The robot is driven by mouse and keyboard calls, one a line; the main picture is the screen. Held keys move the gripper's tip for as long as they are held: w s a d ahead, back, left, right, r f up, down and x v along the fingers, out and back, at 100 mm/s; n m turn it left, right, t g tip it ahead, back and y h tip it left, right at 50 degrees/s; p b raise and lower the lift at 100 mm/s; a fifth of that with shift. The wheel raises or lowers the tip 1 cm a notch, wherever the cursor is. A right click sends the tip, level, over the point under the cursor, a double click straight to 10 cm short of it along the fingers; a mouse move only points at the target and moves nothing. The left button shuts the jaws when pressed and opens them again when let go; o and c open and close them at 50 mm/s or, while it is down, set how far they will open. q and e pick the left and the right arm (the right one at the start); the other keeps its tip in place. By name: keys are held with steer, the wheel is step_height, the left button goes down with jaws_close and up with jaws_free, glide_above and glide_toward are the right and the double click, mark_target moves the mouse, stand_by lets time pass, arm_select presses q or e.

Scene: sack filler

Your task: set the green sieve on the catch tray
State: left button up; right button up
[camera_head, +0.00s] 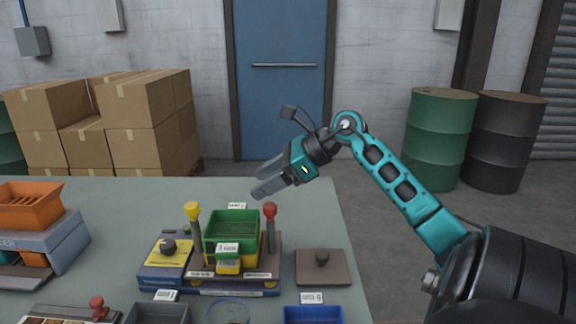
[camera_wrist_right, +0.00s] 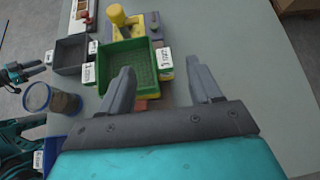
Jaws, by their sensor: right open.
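The green sieve (camera_head: 232,226) is an open box seated on a stand between a yellow-knobbed post and a red-knobbed post. It also shows in the right wrist view (camera_wrist_right: 128,62), partly behind a finger. My right gripper (camera_head: 262,180) is open and empty, above and behind the sieve; in the wrist view its fingers (camera_wrist_right: 160,66) are apart near the sieve's right side. A dark grey tray (camera_head: 160,313) and a blue tray (camera_head: 313,315) stand at the front; I cannot tell which is the catch tray. My left gripper (camera_wrist_right: 35,69) appears small at the wrist view's left edge, its jaws unclear.
A brown plate with a knob (camera_head: 322,266) lies right of the stand. A yellow-topped block (camera_head: 167,252) is at its left. A clear round container (camera_head: 228,312) stands in front. An orange hopper (camera_head: 28,204) is far left. The table's back right is clear.

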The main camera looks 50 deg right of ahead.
steer(key=v, duration=0.6)
steer(key=shift+r, duration=0.2)
steer(key=shift+w, duration=0.1)
